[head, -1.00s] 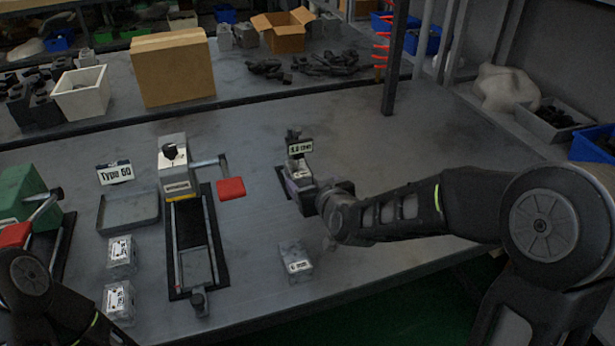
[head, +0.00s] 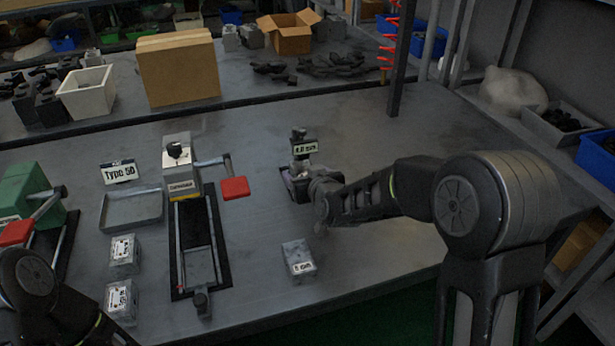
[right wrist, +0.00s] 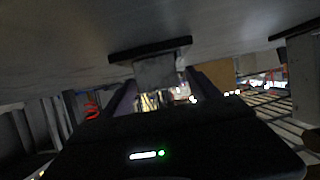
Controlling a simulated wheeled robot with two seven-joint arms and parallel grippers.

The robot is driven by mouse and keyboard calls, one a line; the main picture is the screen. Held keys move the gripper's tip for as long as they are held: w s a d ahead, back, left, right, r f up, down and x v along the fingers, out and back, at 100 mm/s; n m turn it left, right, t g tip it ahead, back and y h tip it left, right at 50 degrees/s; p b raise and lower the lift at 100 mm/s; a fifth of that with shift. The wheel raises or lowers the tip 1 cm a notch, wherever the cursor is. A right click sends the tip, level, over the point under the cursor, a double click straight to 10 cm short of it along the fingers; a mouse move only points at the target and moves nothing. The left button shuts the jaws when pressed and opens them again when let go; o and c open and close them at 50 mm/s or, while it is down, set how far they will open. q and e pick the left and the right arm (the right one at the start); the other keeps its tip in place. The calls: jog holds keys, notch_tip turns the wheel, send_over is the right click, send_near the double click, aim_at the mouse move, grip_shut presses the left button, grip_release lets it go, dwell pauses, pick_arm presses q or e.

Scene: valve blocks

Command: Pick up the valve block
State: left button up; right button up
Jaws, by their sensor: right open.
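A grey valve block (head: 298,258) with a white label lies on the table below my right gripper in the head view. Two similar grey labelled blocks, an upper one (head: 123,254) and a lower one (head: 121,300), lie at the left. My right gripper (head: 295,184) is open at the small labelled stand (head: 303,160). In the right wrist view, the picture is upside down and a grey block-like part (right wrist: 158,70) on a dark base shows between the fingers (right wrist: 165,98). I cannot tell whether they touch it. My left gripper is out of view.
A clamp fixture (head: 182,185) with a red handle stands left of the stand. A grey tray (head: 132,222) with a "Type" sign lies left of it, and a green fixture (head: 30,190) farther left. The table right of the stand is mostly clear behind my arm.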

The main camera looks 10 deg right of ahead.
jog(key=shift+c, duration=0.5)
grip_shut()
dwell(0.4)
